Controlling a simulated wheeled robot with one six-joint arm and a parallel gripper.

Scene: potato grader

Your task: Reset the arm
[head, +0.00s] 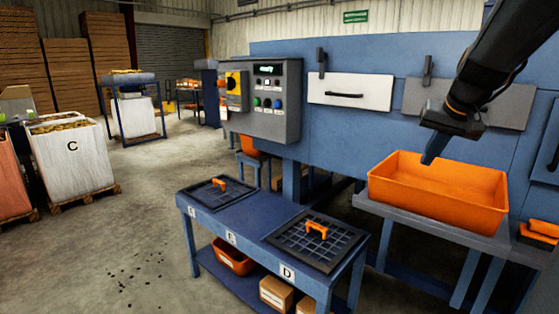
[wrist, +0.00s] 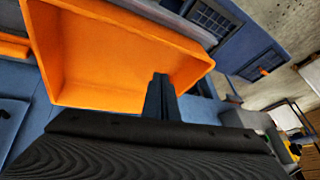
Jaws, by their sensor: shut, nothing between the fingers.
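My arm (head: 487,62) reaches in from the upper right in the head view. My gripper (head: 432,152) points down over the left part of an orange crate (head: 440,206) and looks shut and empty. In the wrist view my gripper (wrist: 161,80) shows as two dark blue fingers pressed together in front of the orange crate (wrist: 120,50). The crate looks empty where its inside shows. I cannot tell whether the fingertips are below its rim.
A blue table (head: 240,235) holds two dark grid screens (head: 308,240) with orange handles. A control box (head: 273,100) and a white hatch (head: 350,92) are on the blue machine wall. A white sack marked C (head: 75,160) stands left.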

